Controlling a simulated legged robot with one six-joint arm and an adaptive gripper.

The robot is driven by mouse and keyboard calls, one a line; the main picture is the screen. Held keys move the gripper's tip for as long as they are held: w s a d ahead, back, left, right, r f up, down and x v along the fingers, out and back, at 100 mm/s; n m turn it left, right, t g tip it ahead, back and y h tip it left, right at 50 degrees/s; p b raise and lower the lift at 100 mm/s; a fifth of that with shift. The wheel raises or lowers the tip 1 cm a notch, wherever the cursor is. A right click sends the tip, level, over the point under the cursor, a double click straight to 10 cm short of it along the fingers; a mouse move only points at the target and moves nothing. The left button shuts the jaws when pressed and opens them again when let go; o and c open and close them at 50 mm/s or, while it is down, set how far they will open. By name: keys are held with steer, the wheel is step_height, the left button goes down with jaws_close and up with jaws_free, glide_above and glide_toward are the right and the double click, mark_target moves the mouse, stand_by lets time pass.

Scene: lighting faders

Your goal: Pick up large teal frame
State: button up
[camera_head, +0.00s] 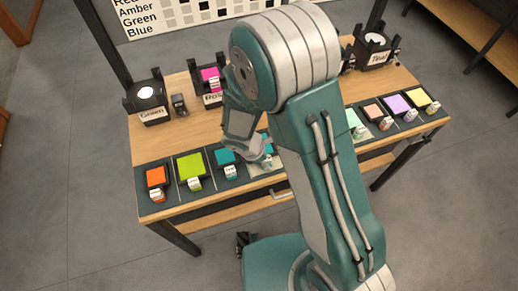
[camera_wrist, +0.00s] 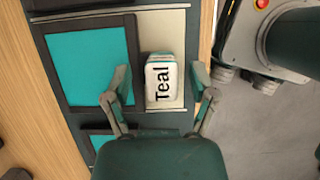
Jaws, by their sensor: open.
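A large teal frame (camera_wrist: 88,62) with a dark border lies flat on a pale plate (camera_wrist: 180,30) in the wrist view. Its white handle block marked "Teal" (camera_wrist: 163,80) sticks out on its right side. My open gripper (camera_wrist: 160,82) has one finger on each side of this block, with gaps visible. In the head view my gripper (camera_head: 262,158) is low over the front row and hides most of this frame. A second teal frame (camera_wrist: 100,136) shows partly at the bottom of the wrist view; another view of a neighbouring teal frame (camera_head: 225,157) is in the head view.
The front row also holds an orange frame (camera_head: 156,176), a lime frame (camera_head: 190,166) and several pale frames at right. Lamp stands marked "Green" (camera_head: 148,100) and "Teal" (camera_head: 374,50) stand at the back. A pink frame (camera_head: 211,77) is at a rear stand.

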steer(key=c, duration=0.7)
steer(key=shift+d, duration=0.25)
jaws_close()
steer(key=shift+a+r, duration=0.1)
